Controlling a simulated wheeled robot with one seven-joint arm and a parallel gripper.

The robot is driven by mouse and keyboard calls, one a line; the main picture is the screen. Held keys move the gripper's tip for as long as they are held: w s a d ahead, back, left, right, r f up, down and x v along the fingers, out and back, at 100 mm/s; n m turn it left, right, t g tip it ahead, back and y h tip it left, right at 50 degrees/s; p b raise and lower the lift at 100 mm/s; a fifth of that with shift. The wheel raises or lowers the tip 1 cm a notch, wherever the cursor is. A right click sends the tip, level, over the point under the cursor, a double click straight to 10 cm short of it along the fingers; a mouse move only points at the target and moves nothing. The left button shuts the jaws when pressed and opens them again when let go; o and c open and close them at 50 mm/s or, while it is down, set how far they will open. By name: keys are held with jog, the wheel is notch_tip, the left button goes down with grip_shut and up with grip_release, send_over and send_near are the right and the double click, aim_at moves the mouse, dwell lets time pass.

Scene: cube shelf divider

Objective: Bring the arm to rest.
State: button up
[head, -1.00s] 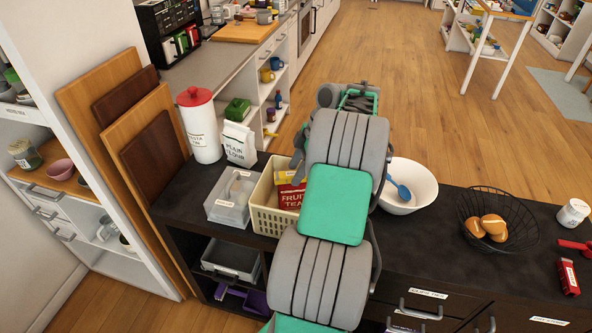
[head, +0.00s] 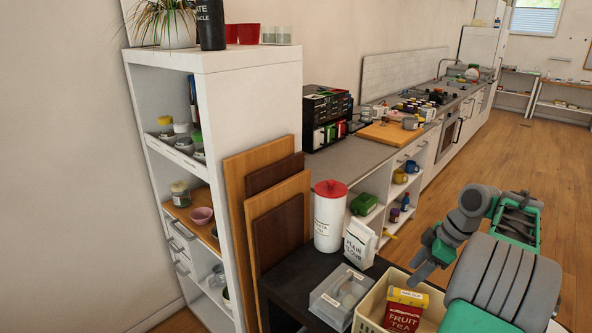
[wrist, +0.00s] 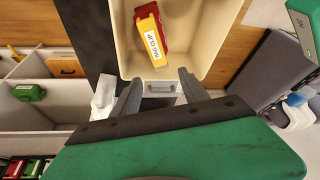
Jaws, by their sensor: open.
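My arm shows at the right of the head view, grey and green, bent above the dark counter. My gripper (head: 426,268) hangs near the cream basket, above the counter. In the wrist view its two grey fingers (wrist: 160,88) are spread apart with nothing between them. The basket (wrist: 205,65) lies beyond the fingertips in that view. The basket also shows in the head view (head: 372,308), partly hidden by my arm. In it are a red fruit tea box (head: 402,316) and a yellow labelled bag clip (wrist: 151,38).
A clear lidded box (head: 338,297), a flour bag (head: 359,243) and a white canister with red lid (head: 329,217) stand beside the basket. Wooden boards (head: 276,228) lean against a tall white shelf (head: 262,110). Open wooden floor (head: 540,160) lies at the right.

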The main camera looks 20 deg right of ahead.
jog(key=w+a+r+m+h, duration=0.1)
jog(key=w+a+r+m, duration=0.1)
jog(key=a, duration=1)
jog(key=w+a+r+m, duration=0.2)
jog(key=w+a+r, duration=0.1)
jog(key=a, duration=1)
jog(key=s+a+f+m+h, duration=0.2)
jog(key=s+a+f+m, duration=0.2)
jog(key=s+a, duration=0.6)
jog(key=shift+s+a+m+t, duration=0.15)
jog(key=shift+s+m+t, duration=0.3)
jog(key=shift+s, duration=0.3)
jog(key=shift+c, duration=0.3)
